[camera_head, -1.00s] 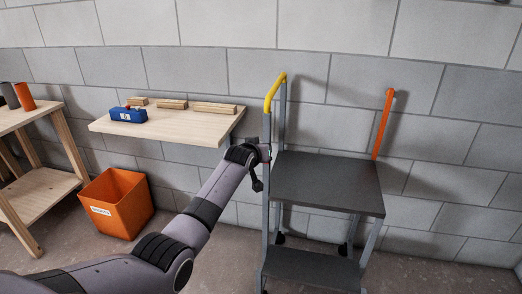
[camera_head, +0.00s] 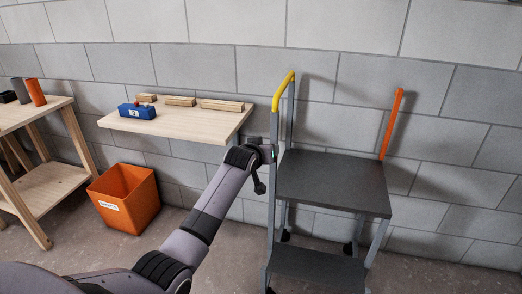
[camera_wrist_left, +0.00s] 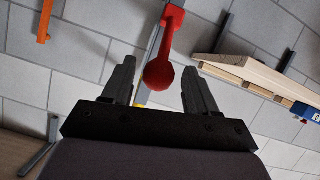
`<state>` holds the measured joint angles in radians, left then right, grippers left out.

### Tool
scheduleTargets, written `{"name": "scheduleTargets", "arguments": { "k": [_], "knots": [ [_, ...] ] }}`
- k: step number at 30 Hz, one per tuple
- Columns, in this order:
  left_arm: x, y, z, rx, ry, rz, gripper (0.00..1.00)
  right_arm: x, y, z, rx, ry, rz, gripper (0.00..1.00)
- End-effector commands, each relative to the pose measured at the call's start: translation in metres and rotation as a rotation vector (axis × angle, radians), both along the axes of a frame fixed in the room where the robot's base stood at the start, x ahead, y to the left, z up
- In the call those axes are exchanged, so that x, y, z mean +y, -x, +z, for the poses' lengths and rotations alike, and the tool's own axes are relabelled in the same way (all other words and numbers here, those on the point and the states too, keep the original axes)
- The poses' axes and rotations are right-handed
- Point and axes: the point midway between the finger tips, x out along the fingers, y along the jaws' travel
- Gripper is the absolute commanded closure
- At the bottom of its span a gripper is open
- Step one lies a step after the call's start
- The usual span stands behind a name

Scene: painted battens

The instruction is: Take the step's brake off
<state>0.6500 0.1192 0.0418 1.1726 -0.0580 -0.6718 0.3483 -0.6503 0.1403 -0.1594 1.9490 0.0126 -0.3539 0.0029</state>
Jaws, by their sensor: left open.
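The step (camera_head: 330,185) is a grey-framed stand with dark treads and a yellow-topped rail on its left. My left gripper (camera_head: 270,153) is at the step's left post, above the upper tread's height. In the left wrist view a red lever with a round red knob (camera_wrist_left: 158,75) comes down from a grey post. My open left gripper (camera_wrist_left: 157,66) has one finger on each side of the knob, with gaps showing; I cannot tell how deep the knob sits between them. The lever is hidden in the head view. My right gripper is not in view.
An orange upright bar (camera_head: 391,125) rises at the step's right rear. A wooden wall shelf (camera_head: 180,130) left of the step holds a blue box (camera_head: 137,111) and several wood blocks. An orange bin (camera_head: 125,198) stands below, beside a wooden bench (camera_head: 45,187).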

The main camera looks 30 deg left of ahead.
Motion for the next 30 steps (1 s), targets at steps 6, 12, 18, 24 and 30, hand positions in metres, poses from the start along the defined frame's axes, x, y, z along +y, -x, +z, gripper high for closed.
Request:
{"name": "scheduleTargets", "arguments": {
  "k": [6,12,18,24,30],
  "knots": [
    [-0.003,0.019,0.008,-0.001,0.000,0.000,0.42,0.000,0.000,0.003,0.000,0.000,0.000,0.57],
    [-0.004,0.029,0.013,-0.001,0.001,0.001,0.42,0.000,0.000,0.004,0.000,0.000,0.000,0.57],
    [-0.005,0.031,0.014,-0.002,0.000,0.002,0.42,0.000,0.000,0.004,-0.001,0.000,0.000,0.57],
    [-0.005,0.031,0.014,-0.002,0.000,0.002,0.55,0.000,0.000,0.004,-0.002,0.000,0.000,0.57],
    [-0.006,0.043,-0.014,-0.011,-0.002,-0.006,1.00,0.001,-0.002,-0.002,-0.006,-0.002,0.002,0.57]
  ]
}}
